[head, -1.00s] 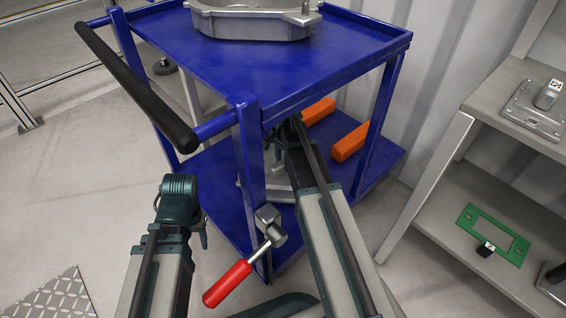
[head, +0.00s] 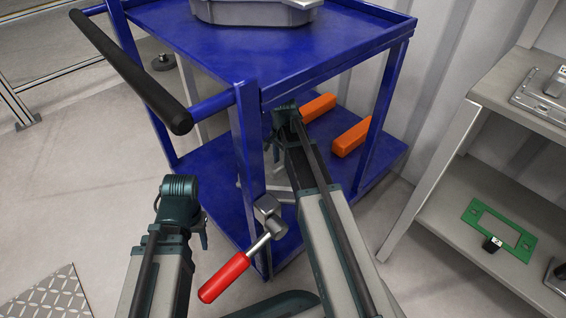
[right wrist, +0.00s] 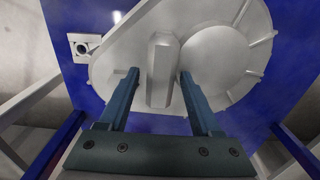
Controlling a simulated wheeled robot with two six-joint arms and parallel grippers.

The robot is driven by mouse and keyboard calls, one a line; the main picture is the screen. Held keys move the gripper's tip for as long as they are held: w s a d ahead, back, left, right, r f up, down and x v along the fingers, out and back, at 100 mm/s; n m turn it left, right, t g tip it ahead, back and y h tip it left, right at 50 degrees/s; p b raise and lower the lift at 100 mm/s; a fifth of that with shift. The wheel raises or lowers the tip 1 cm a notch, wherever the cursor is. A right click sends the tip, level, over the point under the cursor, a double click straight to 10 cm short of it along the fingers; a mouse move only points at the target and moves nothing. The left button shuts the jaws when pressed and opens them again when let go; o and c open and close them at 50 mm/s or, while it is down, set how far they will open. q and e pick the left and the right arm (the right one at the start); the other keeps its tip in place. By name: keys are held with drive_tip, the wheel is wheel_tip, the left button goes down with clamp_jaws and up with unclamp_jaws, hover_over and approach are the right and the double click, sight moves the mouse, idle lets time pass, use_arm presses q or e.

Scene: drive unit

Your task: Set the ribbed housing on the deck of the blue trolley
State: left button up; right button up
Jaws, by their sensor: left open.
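The blue trolley (head: 215,50) stands ahead, with an upper deck and a lower deck (head: 375,165). In the right wrist view a pale grey ribbed housing (right wrist: 215,65) with a round section and short ribs at its edge lies against a blue surface. In the head view a grey part (head: 283,197) shows low in the trolley, mostly hidden by the post and my right arm. My right gripper (right wrist: 158,75) has its fingers on either side of the housing's raised boss, with a gap at the left finger. My left gripper (head: 203,232) is open and empty, left of the trolley.
Another grey casting (head: 255,12) sits on the upper deck. Two orange blocks (head: 352,138) lie on the lower deck. A red-handled hammer (head: 225,277) is near the front post. The trolley's black handle (head: 130,72) juts left. A shelf (head: 490,130) with parts stands right.

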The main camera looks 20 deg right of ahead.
drive_tip(key=shift+r, duration=0.15)
wheel_tip(320, 180, up, 12)
drive_tip(key=p, duration=1.2)
drive_tip(key=shift+s, duration=0.1)
